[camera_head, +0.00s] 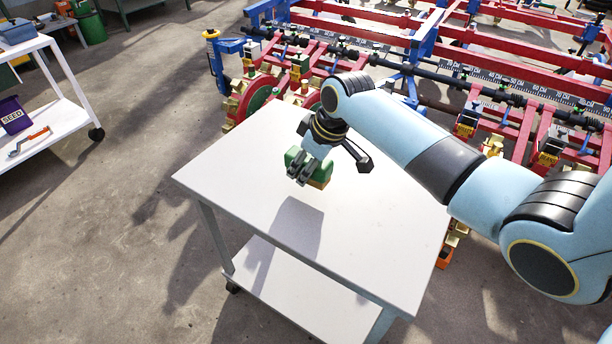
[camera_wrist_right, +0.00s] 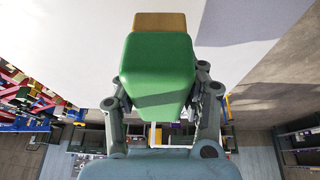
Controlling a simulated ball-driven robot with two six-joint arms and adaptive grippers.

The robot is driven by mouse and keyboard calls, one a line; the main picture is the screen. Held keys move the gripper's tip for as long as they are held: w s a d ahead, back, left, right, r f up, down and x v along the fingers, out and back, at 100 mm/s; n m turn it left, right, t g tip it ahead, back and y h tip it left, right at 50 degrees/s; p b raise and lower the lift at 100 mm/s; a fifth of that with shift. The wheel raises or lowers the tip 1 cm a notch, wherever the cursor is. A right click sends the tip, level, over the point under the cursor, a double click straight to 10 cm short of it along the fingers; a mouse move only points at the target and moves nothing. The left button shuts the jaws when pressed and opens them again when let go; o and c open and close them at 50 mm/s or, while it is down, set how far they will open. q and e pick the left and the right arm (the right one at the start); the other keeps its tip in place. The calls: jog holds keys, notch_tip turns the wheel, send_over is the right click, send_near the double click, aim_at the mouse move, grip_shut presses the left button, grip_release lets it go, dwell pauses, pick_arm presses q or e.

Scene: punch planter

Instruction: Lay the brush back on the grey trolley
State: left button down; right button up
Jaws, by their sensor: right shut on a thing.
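The brush (camera_head: 318,182) has a green body and a tan part at one end. My right gripper (camera_head: 304,174) is shut on it and holds it over the top of the grey trolley (camera_head: 240,168). The brush's shadow lies on the trolley top to the front, and the brush appears to be above the surface. In the right wrist view the green body of the brush (camera_wrist_right: 158,75) sits between the two fingers of the right gripper (camera_wrist_right: 163,100), with its tan part beyond. My left gripper is not in view.
A red and blue planter machine (camera_head: 420,60) stands close behind the trolley. A white cart (camera_head: 60,125) at the left holds a purple seed box (camera_head: 14,115) and an orange-handled tool (camera_head: 30,140). The trolley top is otherwise clear, and the concrete floor at left is open.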

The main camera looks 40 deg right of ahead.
notch_tip(320, 180, down, 3)
jog(key=shift+b, duration=0.3)
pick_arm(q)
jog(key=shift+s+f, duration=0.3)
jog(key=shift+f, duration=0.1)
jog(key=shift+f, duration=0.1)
pick_arm(e)
jog(key=shift+f, duration=0.25)
jog(key=o, duration=0.6)
jog(key=shift+s, duration=0.15)
jog(key=o, duration=0.4)
jog(key=shift+f, duration=0.15)
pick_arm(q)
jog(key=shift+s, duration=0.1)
